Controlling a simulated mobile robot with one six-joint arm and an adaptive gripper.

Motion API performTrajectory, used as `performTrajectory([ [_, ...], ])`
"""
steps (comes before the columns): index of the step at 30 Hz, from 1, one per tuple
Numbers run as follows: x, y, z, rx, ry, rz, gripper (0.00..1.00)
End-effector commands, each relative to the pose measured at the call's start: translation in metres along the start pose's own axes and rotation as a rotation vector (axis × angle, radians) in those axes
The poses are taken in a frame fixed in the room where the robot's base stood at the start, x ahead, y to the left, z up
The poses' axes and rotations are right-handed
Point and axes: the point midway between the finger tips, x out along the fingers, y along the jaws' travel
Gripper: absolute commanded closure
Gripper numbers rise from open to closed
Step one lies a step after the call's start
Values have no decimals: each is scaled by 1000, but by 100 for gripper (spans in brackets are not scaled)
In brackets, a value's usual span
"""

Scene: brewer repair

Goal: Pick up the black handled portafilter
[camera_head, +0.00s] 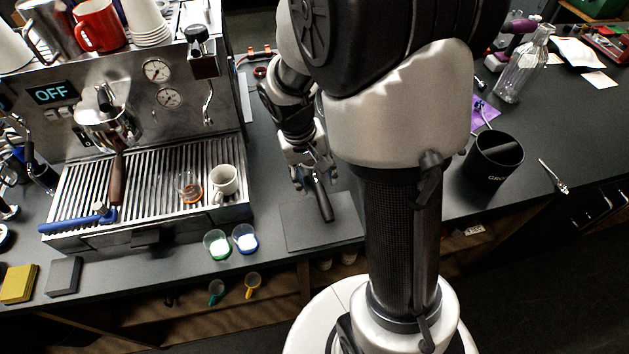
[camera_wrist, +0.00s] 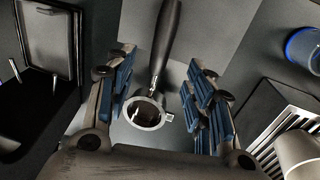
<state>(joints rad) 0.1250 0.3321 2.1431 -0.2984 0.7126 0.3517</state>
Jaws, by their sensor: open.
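The black handled portafilter (camera_wrist: 166,45) lies on a dark flat mat (camera_head: 290,236) on the counter, right of the espresso machine. In the wrist view its metal basket ring (camera_wrist: 144,112) lies between my fingers and its black handle points away, toward the top. In the head view its black handle (camera_head: 322,203) points toward the counter's front edge, and the basket is mostly hidden under my gripper (camera_head: 315,180). My gripper (camera_wrist: 163,100) is open above the portafilter, with blue-padded fingers on either side of it. I see no clear contact.
The espresso machine (camera_head: 130,92) stands at left, with a brown handled portafilter (camera_head: 118,180) in it. A white cup (camera_head: 224,183) stands on its drip tray. Green (camera_head: 217,243) and blue (camera_head: 245,238) small cups stand left of the mat. A black bin (camera_head: 492,160) stands at right.

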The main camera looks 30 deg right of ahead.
Motion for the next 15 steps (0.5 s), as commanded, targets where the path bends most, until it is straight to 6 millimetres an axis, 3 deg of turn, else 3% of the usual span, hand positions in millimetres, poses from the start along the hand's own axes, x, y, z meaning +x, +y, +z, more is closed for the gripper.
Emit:
performTrajectory([
  [3, 20, 0, 1, -1, -2, 1, 51],
  [11, 33, 0, 1, -1, -1, 0, 51],
  [15, 52, -1, 3, -1, -2, 0, 51],
])
